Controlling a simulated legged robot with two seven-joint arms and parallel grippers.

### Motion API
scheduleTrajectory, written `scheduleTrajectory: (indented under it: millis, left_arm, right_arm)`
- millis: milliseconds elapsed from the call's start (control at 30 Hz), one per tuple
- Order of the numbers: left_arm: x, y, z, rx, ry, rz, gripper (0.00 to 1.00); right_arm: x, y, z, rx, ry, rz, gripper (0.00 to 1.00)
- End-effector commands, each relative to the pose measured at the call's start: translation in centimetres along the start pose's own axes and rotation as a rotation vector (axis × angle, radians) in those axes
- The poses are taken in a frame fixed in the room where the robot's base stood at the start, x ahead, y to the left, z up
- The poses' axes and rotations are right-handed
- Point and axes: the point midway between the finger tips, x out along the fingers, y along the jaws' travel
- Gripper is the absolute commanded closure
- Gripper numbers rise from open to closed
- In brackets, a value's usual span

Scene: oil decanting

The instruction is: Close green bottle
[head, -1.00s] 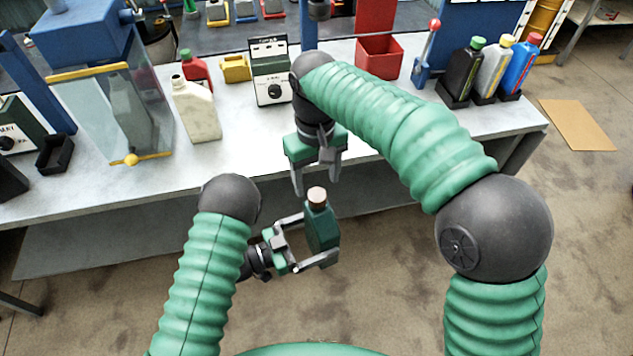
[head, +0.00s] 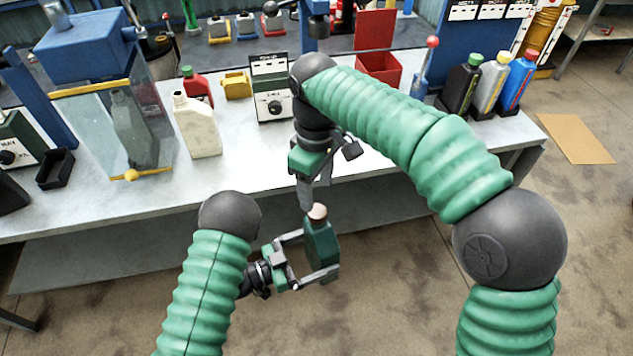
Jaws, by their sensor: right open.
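The green bottle (head: 321,245) is held upright in front of the bench, with a brownish cap (head: 318,212) at its top. My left gripper (head: 312,259) has its fingers on either side of the bottle and is shut on it. My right gripper (head: 315,194) is open and points down just above the cap. Its fingertips are close to the cap; I cannot tell whether they touch it. Part of the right gripper's fingers overlap one another in this view.
The grey bench (head: 250,170) lies behind my grippers. On it stand an open cream bottle (head: 198,125), a glass-fronted blue machine (head: 120,115), a dial box (head: 272,95), a red bin (head: 380,70) and a rack with black, grey and blue bottles (head: 491,85).

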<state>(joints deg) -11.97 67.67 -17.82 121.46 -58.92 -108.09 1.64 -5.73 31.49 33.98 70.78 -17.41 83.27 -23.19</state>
Motion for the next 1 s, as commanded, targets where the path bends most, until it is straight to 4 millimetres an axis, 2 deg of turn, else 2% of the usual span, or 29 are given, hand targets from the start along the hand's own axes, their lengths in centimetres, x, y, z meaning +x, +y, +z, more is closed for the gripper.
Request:
scheduleTrajectory:
  millis: [200, 400, 533, 767, 1000]
  left_arm:
    - [0.1, 0.0, -0.2, 0.001, 0.005, 0.000, 1.00]
    - [0.1, 0.0, -0.2, 0.002, 0.005, 0.000, 1.00]
    - [0.0, 0.0, -0.2, 0.002, 0.006, 0.000, 1.00]
    - [0.0, 0.0, -0.2, 0.002, 0.006, 0.000, 1.00]
    - [0.1, 0.0, -0.2, 0.002, 0.006, 0.000, 1.00]
  right_arm:
    - [3.7, 0.0, 0.1, 0.000, -0.004, -0.003, 0.42]
    - [6.4, 0.0, 0.1, 0.001, -0.002, -0.001, 0.42]
    - [7.1, 0.0, 0.0, 0.001, 0.000, -0.001, 0.42]
    - [7.1, 0.0, 0.0, 0.001, 0.000, 0.000, 0.42]
    - [7.1, 0.0, 0.0, 0.001, 0.000, 0.000, 0.72]
